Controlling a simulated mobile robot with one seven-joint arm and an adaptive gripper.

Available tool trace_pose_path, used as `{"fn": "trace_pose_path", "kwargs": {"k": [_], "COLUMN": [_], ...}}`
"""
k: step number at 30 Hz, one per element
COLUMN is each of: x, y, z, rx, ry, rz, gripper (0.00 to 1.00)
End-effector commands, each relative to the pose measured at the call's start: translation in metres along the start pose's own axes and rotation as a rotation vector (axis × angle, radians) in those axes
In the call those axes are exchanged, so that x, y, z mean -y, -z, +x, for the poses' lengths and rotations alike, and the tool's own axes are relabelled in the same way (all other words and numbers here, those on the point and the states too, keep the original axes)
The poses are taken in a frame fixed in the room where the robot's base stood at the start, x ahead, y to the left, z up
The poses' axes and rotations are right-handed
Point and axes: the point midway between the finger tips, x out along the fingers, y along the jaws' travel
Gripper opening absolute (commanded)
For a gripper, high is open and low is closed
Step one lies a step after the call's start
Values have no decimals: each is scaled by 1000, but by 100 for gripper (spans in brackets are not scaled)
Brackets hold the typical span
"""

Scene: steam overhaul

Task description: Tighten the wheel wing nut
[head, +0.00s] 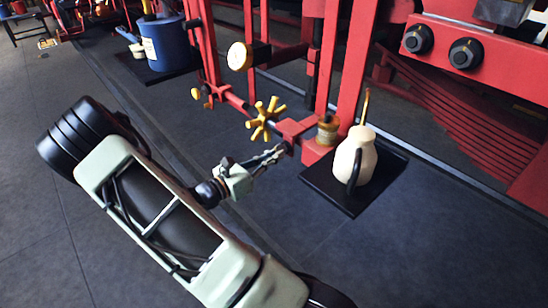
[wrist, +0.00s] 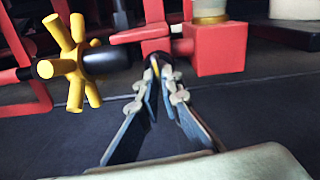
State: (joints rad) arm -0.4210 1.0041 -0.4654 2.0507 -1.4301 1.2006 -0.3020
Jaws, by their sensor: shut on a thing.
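A yellow spoked handwheel (head: 265,118) sits on a red bar assembly; it also shows at the left of the wrist view (wrist: 72,62), on a black hub. My gripper (head: 284,148) reaches to the underside of the bar, just right of the handwheel. In the wrist view my gripper (wrist: 154,66) has its fingertips closed together below a dark stem. A small yellowish piece (wrist: 155,69) shows between the tips, and I take it to be the wheel wing nut. The fingers hide most of it, so its angle cannot be told.
A cream oil can (head: 355,160) stands on a black tray (head: 395,172) close to the right of my gripper. A red block (wrist: 219,50) is right of the fingertips. A blue bucket (head: 168,45) stands at the back. The floor at front right is clear.

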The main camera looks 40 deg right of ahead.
Motion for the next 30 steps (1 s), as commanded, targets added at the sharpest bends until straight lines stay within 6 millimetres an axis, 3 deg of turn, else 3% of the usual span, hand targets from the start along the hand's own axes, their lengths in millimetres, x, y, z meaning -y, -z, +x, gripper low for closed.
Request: {"fn": "trace_pose_path", "kwargs": {"k": [9,25,30], "x": [0,0,0], "y": [1,1,1], "z": [1,1,1], "rx": [-2,-3,-2], "ry": [3,3,2], "rz": [117,138,137], "gripper": [0,0,23]}}
